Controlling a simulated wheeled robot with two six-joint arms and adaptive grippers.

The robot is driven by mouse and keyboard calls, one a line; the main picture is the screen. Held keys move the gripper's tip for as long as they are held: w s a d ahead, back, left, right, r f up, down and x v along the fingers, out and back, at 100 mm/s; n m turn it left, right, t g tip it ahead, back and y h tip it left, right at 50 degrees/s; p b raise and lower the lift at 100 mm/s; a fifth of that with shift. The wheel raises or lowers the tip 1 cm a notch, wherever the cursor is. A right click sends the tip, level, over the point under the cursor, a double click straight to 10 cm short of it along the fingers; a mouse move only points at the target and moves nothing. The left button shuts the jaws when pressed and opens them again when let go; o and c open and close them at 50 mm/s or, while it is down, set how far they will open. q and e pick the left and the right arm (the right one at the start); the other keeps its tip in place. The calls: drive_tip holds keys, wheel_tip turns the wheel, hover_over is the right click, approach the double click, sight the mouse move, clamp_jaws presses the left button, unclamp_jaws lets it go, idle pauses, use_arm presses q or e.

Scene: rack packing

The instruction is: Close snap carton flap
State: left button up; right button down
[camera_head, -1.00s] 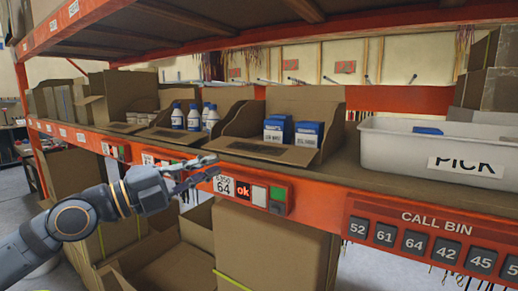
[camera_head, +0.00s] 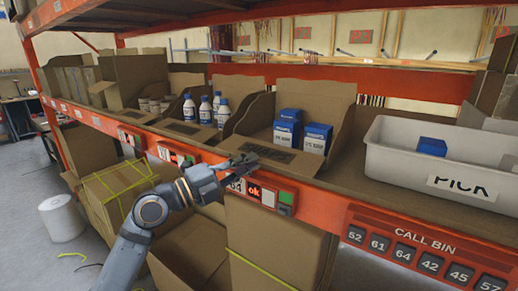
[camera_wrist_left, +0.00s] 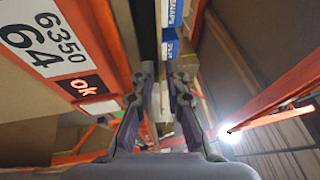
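The snap carton (camera_head: 335,97) is an open cardboard bin on the shelf, holding several blue boxes (camera_head: 317,138). Its front flap (camera_head: 296,161) lies folded outward, low over the shelf edge, with a dark printed patch. My left gripper (camera_head: 236,162) is at the left front of this flap, just above the orange shelf beam; I cannot tell whether it touches. In the left wrist view the two fingers (camera_wrist_left: 163,72) stand apart with a narrow gap and no clear object held. Blue boxes show beyond them at the top (camera_wrist_left: 171,45). My right gripper is out of view.
A white tote marked PICK (camera_head: 390,160) stands to the right with a blue box (camera_head: 432,147) inside. Left of the snap carton is a bin with white, blue-capped bottles (camera_head: 206,110). The orange beam (camera_head: 330,205) carries labels and buttons. More cartons (camera_head: 270,235) stand below.

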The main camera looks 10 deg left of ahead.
sight(266, 152)
use_arm(q)
drive_tip(key=shift+w+d+r+p, duration=0.45)
drive_tip(key=shift+w+d+p, duration=0.15)
drive_tip(key=shift+w+d, duration=0.15)
drive_tip(key=shift+w+d+f, duration=0.15)
drive_tip(key=shift+w+d, duration=0.3)
drive_tip(key=shift+d, duration=0.05)
clamp_jaws()
drive_tip(key=shift+p, duration=0.3)
